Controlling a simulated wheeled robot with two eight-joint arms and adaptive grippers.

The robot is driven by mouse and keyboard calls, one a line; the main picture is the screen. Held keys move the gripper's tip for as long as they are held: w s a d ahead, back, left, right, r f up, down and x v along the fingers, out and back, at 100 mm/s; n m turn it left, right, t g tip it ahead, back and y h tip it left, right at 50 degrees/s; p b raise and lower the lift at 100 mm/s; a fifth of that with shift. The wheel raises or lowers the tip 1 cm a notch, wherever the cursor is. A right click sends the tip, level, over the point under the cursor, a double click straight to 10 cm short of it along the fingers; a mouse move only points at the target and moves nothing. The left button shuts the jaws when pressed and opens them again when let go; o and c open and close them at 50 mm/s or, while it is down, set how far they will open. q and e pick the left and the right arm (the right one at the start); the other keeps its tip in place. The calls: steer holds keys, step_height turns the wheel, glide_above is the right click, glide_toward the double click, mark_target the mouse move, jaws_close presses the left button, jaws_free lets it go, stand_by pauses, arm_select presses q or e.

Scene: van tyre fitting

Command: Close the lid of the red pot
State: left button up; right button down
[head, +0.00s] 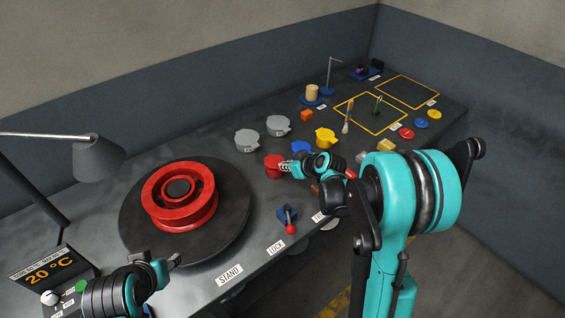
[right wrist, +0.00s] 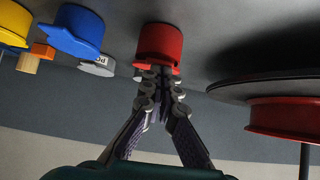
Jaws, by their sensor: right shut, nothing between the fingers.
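The red pot (head: 274,165) stands on the bench right of the turntable, between the grey pots and the bench's front edge. It also shows in the right wrist view (right wrist: 159,42), in front of the fingers. I cannot make out clearly how its lid lies. My right gripper (head: 286,167) is at the right side of the red pot. Its fingertips (right wrist: 160,72) are together with nothing between them, close against the pot; I cannot tell whether they touch it. My left gripper (head: 162,262) is at the front left, far from the pot, and its finger gap is unclear.
A red wheel rim (head: 180,212) lies on a dark turntable (head: 235,225). Two grey pots (head: 247,140), a blue pot (head: 301,147) and a yellow pot (head: 325,138) stand near the red pot. A red-knobbed lever (head: 290,229) is at the front edge. A lamp (head: 99,158) hangs at left.

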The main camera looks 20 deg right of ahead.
steer(key=shift+s+d+f+b, duration=0.1)
steer(key=shift+s+f+b, duration=0.1)
steer(key=shift+f+b, duration=0.3)
steer(key=shift+s+d+f+b, duration=0.15)
steer(key=shift+f+b, duration=0.15)
steer(key=shift+f, duration=0.4)
steer(key=shift+s+a+f+b, duration=0.2)
steer(key=shift+s+f+b, duration=0.1)
steer(key=shift+f+b, duration=0.35)
steer(key=shift+f, duration=0.1)
steer(key=shift+s+d, duration=0.1)
steer(key=shift+s, duration=0.2)
steer(key=shift+w, duration=0.35)
